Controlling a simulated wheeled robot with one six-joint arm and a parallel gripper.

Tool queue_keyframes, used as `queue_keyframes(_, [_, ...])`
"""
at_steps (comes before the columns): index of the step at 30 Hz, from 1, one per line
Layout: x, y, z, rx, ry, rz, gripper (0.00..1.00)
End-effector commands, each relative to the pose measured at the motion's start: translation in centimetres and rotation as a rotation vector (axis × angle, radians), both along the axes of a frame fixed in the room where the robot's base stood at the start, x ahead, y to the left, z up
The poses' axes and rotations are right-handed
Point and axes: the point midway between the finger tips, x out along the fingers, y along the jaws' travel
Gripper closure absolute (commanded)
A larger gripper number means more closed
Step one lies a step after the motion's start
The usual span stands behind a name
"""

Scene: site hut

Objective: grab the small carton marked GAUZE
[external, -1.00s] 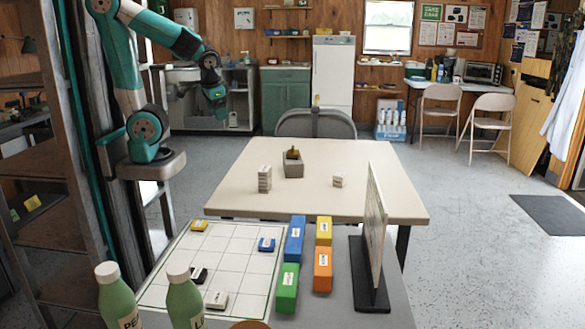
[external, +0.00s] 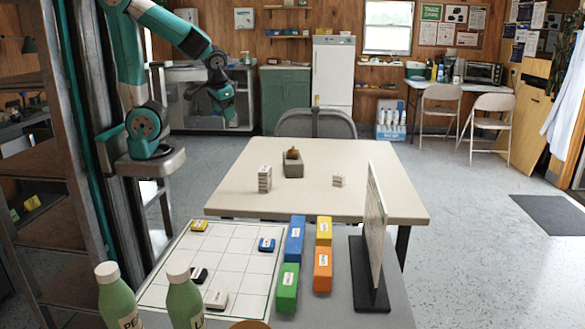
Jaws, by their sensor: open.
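Several cartons with white labels stand on the near table: a blue one (external: 295,240), a yellow one (external: 324,231), a green one (external: 287,288) and an orange one (external: 322,270). The label words are too small to read, so I cannot tell which carton is marked GAUZE. My gripper (external: 229,114) is open, high up and beyond the board, well away from all the cartons.
Two green bottles (external: 185,300) stand at the near left. An upright panel on a dark stand (external: 370,275) stands right of the cartons. The beige table beyond (external: 375,195) bears a grey block (external: 293,168) and two white stacks (external: 265,180).

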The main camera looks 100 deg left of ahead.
Motion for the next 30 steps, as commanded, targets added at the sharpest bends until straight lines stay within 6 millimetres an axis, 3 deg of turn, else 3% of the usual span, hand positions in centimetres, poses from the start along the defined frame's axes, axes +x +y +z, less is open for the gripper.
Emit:
queue_keyframes(2, [2.5, -0.2, 0.5, 0.006, -0.028, 0.097, 0.32])
queue_keyframes(6, [7.1, -1.1, -1.0, 0.018, -0.125, 0.325, 0.32])
queue_keyframes(12, [11.3, -3.0, -4.6, 0.016, -0.254, 0.598, 0.32])
queue_keyframes(19, [12.5, -3.8, -7.3, 0.008, -0.313, 0.724, 0.32])
queue_keyframes(30, [12.5, -0.9, -14.4, 0.008, -0.311, 0.729, 0.32])
